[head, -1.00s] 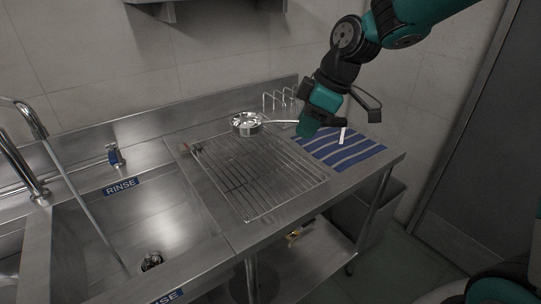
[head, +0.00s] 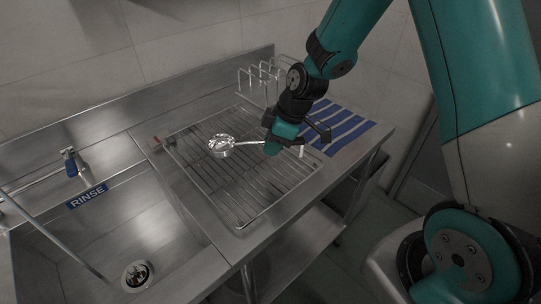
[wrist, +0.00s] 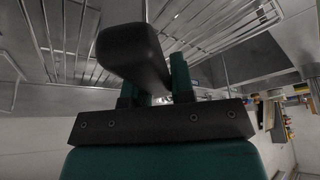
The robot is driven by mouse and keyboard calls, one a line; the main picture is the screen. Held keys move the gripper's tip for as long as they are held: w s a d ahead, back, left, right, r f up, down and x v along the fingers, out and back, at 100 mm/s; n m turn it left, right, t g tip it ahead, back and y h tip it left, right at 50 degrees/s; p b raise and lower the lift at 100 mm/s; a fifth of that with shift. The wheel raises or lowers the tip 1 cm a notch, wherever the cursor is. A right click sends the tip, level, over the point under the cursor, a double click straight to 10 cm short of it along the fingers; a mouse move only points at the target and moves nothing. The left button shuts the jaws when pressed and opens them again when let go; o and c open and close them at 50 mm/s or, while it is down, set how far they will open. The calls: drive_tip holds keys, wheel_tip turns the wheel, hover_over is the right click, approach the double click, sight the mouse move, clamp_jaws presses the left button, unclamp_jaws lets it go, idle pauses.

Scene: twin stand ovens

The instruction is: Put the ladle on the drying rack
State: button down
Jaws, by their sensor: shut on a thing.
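The ladle (head: 221,146) has a shiny metal bowl and a thin handle running right to my gripper (head: 286,146). In the head view the bowl appears over the middle of the wire drying rack (head: 243,206). I cannot tell whether the bowl touches the wires. My gripper is shut on the ladle's handle, above the right part of the rack; its fingers partly hide the handle's end. In the wrist view my gripper (wrist: 155,90) shows in front of the rack wires (wrist: 225,22), and the ladle's bowl is not visible.
A blue-and-white striped cloth (head: 343,127) lies on the counter right of the rack. A wire holder (head: 262,76) with upright loops stands behind it. A sink (head: 100,235) marked RINSE lies to the left.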

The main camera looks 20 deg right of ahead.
drive_tip(key=shift+f+p, duration=0.3)
drive_tip(key=shift+f, duration=2.4)
drive_tip(key=c, duration=1)
unclamp_jaws()
drive_tip(key=shift+o, duration=0.2)
drive_tip(key=b+v, duration=0.2)
drive_tip(key=v, duration=1)
drive_tip(key=shift+s+a, duration=0.15)
drive_tip(key=shift+a, duration=0.05)
drive_tip(key=s+a+r+m+g, duration=0.1)
drive_tip(key=s+a+r, duration=0.4)
drive_tip(key=s, duration=0.5)
drive_tip(key=s+a+r+m+g, duration=0.1)
drive_tip(key=s+a+r+m, duration=0.3)
drive_tip(key=s, duration=0.7)
wheel_tip(320, 180, up, 2)
drive_tip(key=shift+s+a+m, duration=0.3)
drive_tip(key=shift+a, duration=0.95)
